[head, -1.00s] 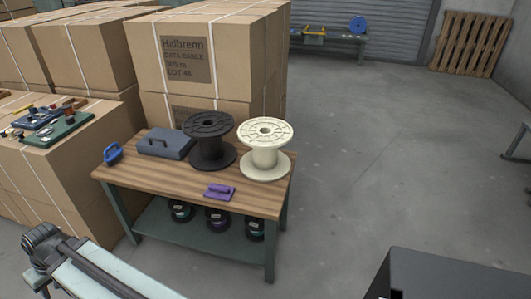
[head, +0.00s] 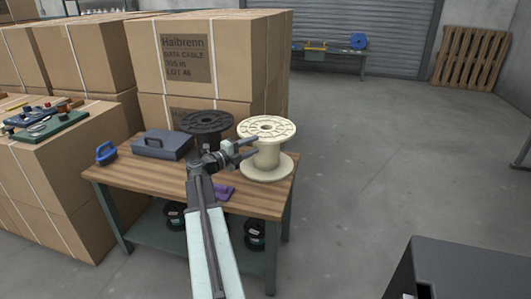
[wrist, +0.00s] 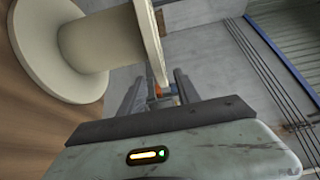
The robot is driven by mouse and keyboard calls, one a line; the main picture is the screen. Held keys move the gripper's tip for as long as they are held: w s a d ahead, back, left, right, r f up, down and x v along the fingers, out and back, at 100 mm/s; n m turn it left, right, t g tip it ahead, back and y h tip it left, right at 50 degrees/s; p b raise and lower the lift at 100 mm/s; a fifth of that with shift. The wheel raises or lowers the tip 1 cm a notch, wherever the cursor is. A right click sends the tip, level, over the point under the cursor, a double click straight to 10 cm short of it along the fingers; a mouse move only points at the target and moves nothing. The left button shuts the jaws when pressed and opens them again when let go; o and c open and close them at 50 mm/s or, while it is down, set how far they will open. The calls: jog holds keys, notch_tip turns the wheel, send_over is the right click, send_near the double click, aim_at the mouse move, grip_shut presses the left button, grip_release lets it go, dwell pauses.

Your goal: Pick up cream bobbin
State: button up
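The cream bobbin (head: 266,155) stands upright on the wooden tabletop (head: 140,181), near its right end. In the wrist view the cream bobbin (wrist: 85,45) fills the upper left, its core and both flanges showing. My gripper (head: 252,147) is at the bobbin's left side, at about the height of its core, with its two fingers apart and pointing right toward it. In the wrist view my gripper (wrist: 158,88) shows spread fingers beside one flange. The core is not between the fingers there. I cannot tell whether a finger touches the bobbin.
A black bobbin (head: 207,122) stands just left, partly hidden by my arm. A purple object (head: 224,192), a grey case (head: 162,144) and a blue object (head: 106,153) share the table. Tall cartons (head: 205,60) stand behind.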

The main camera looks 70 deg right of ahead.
aim_at(267, 137)
jog(key=shift+x, duration=3.95)
jog(key=shift+s+a, duration=0.1)
jog(key=shift+a, duration=0.05)
grip_shut()
